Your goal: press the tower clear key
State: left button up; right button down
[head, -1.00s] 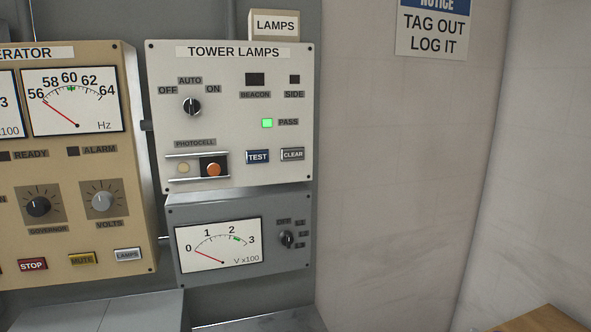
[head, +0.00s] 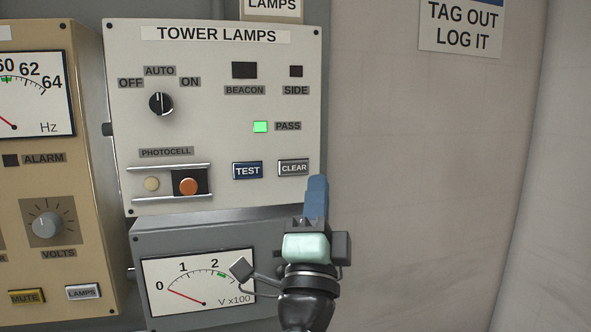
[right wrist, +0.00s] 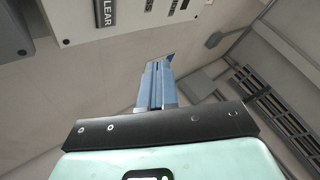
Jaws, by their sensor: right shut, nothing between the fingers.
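The grey CLEAR key (head: 293,168) is on the lower right of the white tower lamps panel (head: 220,60), right of the blue TEST key (head: 248,170). In the right wrist view the CLEAR key (right wrist: 106,14) shows at the upper left, partly cut off by the frame edge. My right gripper (head: 317,182) is shut and empty, its blue fingers pointing up just below and right of the CLEAR key. Its fingers also show in the right wrist view (right wrist: 158,70). I cannot tell whether they touch the panel. My left gripper is out of view.
The green PASS lamp (head: 260,127) is lit. The rotary switch (head: 161,103) points to AUTO. A grey voltmeter panel (head: 140,245) is below, partly behind my arm.

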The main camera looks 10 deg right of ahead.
aim_at(294, 168)
jog(key=shift+w+a+p, duration=0.2)
jog(key=shift+w+p, duration=2.85)
jog(key=shift+w, duration=1.4)
jog(key=shift+w, duration=0.4)
